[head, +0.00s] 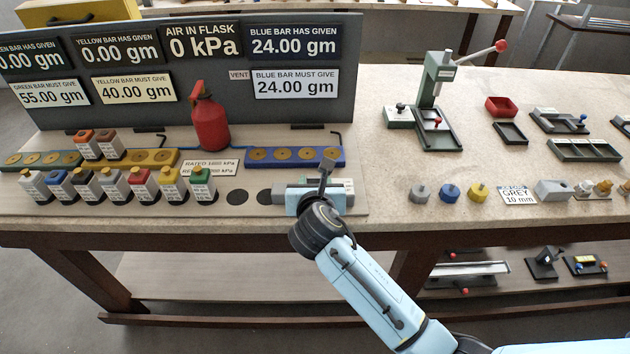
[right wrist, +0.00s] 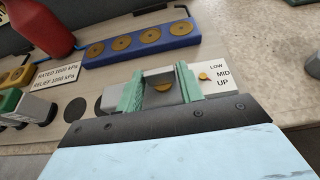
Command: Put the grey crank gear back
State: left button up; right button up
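A small grey round piece (head: 420,193) stands on the bench in the head view, left of a blue and a yellow one; I take it as the grey crank gear, but cannot be sure. My right gripper (head: 318,205) is well to its left, over a low grey box (head: 285,190) at the bench's front edge. In the right wrist view the green finger pads (right wrist: 162,90) stand apart, with a grey part and a brass disc (right wrist: 162,87) between them. I see no clear grip on it. My left gripper is not in view.
A LOW/MID/UP label (right wrist: 222,77) is beside the fingers. A blue bar (head: 295,157) with brass discs and a red flask (head: 209,120) stand behind. Several bottles (head: 115,186) are at left. A green press (head: 434,105) and a GREY 10 mm card (head: 517,195) are at right.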

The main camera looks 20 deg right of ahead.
jog(key=o, duration=0.3)
jog(key=shift+r, duration=0.1)
jog(key=shift+s+r, duration=0.15)
jog(key=shift+s, duration=0.05)
jog(key=p+v, duration=0.2)
jog(key=v, duration=1)
jog(key=s+d+f+m+g+y, duration=0.1)
jog(key=s+f+m+g, duration=0.2)
jog(key=f, duration=0.8)
jog(key=s+d+f+m+g+y, duration=0.1)
jog(key=s+f+m, duration=0.25)
jog(key=f, duration=0.65)
jog(key=s+d+f+m+g+y, duration=0.15)
jog(key=f+m, duration=0.35)
jog(key=f, duration=0.6)
jog(key=s+d+f+m+g, duration=0.2)
jog(key=s+f+m, duration=0.4)
jog(key=s, duration=0.4)
jog(key=s+d+f+m+g, duration=0.2)
jog(key=s+d+f+m, duration=0.2)
jog(key=s, duration=0.6)
jog(key=s+d+f+m+g, duration=0.2)
jog(key=s+d+f+m, duration=0.1)
jog(key=s+f+m, duration=0.5)
jog(key=s+m, duration=0.1)
jog(key=s, duration=0.1)
jog(key=shift+s, duration=0.25)
